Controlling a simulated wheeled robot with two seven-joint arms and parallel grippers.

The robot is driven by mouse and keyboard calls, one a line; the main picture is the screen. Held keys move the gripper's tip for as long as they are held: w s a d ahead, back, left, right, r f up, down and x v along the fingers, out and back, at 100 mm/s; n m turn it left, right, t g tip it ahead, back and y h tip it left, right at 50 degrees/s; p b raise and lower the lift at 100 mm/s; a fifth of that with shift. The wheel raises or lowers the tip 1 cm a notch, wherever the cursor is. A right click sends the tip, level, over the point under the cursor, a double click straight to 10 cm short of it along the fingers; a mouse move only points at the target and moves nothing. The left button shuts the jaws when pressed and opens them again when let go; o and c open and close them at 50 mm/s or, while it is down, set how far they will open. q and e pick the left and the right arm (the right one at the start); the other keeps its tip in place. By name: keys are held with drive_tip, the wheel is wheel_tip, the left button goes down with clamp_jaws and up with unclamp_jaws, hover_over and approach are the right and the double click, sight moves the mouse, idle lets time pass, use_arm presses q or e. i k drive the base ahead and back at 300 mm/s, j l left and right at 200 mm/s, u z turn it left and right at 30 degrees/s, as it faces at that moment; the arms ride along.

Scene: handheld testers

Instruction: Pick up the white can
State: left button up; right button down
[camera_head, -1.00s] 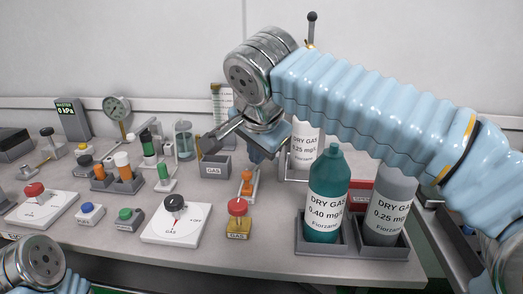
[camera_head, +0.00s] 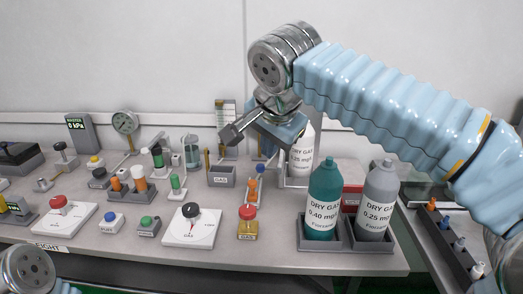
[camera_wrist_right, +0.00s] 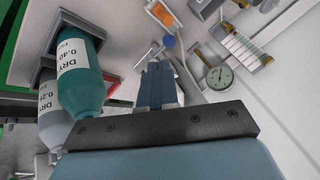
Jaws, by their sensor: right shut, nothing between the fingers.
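In the right wrist view the right gripper's fingers (camera_wrist_right: 158,84) are together and empty; I cannot make out the white can there for sure. Only a joint of my left arm shows at the lower left; its gripper is out of view.
A teal bottle (camera_head: 324,200) and a grey bottle (camera_head: 379,203) stand in dark trays in front of the white can. A red box (camera_head: 351,199) sits behind them. Gauges, switches and small coloured parts fill the left bench. Bare bench (camera_head: 270,258) lies along the front.

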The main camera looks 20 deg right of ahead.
sight(301, 154)
drive_tip(key=k+j, duration=0.15)
drive_tip(key=k, duration=0.35)
drive_tip(key=k+j, duration=0.15)
drive_tip(key=k, duration=0.35)
